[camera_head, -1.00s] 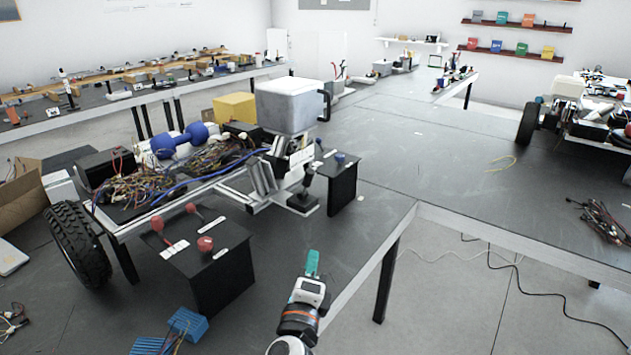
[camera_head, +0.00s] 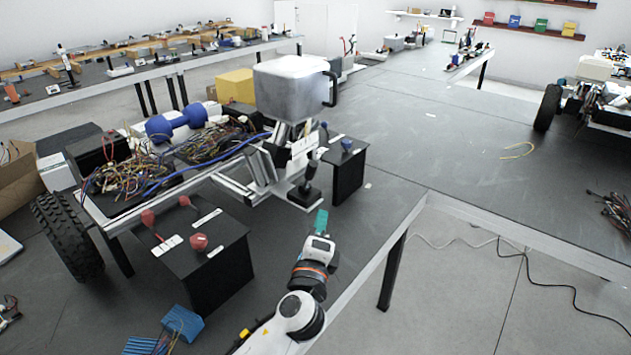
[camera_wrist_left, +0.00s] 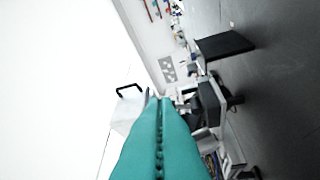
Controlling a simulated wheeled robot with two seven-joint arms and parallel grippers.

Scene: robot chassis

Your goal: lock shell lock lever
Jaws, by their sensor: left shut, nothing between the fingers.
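The robot chassis (camera_head: 198,172) stands on the dark table in the head view, with a silver-white box (camera_head: 291,100) on top that has a black handle (camera_head: 331,88). Lever-like parts show around it: red-tipped levers (camera_head: 148,218), a red knob (camera_head: 199,242), a blue knob (camera_head: 347,144) and a black stick (camera_head: 311,177). I cannot tell which is the shell lock lever. My left gripper (camera_head: 321,221), with teal fingers, is shut and empty at the chassis's near right, apart from these parts. It also fills the lower middle of the left wrist view (camera_wrist_left: 164,101). My right gripper is out of view.
A black stand (camera_head: 217,275) carries the red controls; another black stand (camera_head: 349,176) carries the blue knob. Blue blocks (camera_head: 184,322) lie at the front left. A wheel (camera_head: 69,236) stands at the left. The table right of the chassis is largely clear.

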